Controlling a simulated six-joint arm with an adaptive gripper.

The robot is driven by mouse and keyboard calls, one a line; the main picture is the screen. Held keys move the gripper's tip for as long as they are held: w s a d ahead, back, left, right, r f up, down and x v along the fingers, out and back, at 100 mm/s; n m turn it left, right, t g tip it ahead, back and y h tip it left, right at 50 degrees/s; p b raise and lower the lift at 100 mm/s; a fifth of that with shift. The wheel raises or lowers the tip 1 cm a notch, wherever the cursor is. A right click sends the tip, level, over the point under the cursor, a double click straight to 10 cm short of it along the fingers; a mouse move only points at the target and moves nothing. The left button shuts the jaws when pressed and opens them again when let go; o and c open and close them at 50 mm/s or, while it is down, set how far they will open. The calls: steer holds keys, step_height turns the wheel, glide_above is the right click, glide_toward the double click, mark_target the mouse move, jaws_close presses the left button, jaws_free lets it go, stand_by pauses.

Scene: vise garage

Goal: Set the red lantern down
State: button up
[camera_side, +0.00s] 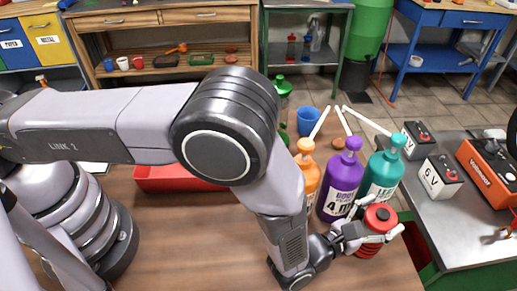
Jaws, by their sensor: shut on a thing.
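The lantern looks roughly upright. Its underside is near the table's right edge in the picture, and I cannot tell whether it touches the wood (200,255).
An orange bottle (308,172), a purple bottle (341,184) and a teal bottle (384,172) stand close behind the lantern. A blue cup (307,121) and a red tray (160,180) are farther back. A metal bench (470,238) with batteries (440,178) stands right.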

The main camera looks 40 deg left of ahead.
steer(key=shift+f, duration=0.7)
stand_by(0.4)
steer(key=o, duration=1.3)
steer(key=shift+f, duration=0.1)
